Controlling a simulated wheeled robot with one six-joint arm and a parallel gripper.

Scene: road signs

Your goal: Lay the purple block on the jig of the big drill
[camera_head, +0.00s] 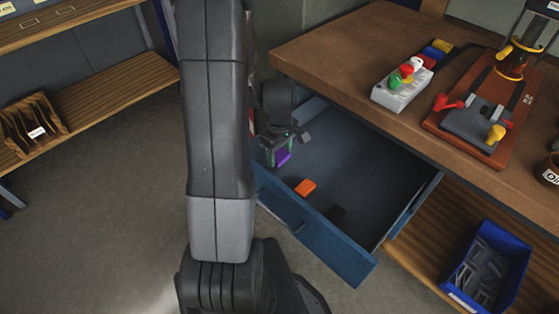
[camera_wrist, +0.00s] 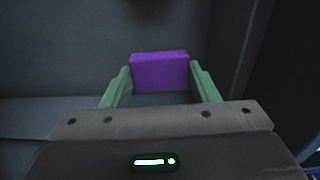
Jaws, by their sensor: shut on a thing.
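The purple block (camera_wrist: 159,72) is between the two green fingers of my gripper (camera_wrist: 160,86) in the wrist view, and the fingers are shut on it. In the head view the purple block (camera_head: 283,157) shows under my gripper (camera_head: 279,148), over the left part of the open blue drawer (camera_head: 345,160). I cannot tell whether the block still touches the drawer floor. The big drill (camera_head: 518,62) stands on the bench at the upper right, its top cut off. Its jig (camera_head: 477,125) is a grey plate on a red-brown base, with a red and a yellow knob.
A control box (camera_head: 403,90) with coloured buttons sits on the wooden bench (camera_head: 335,45). A blue bin (camera_head: 489,262) stands on the lower shelf. The drawer walls surround my gripper.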

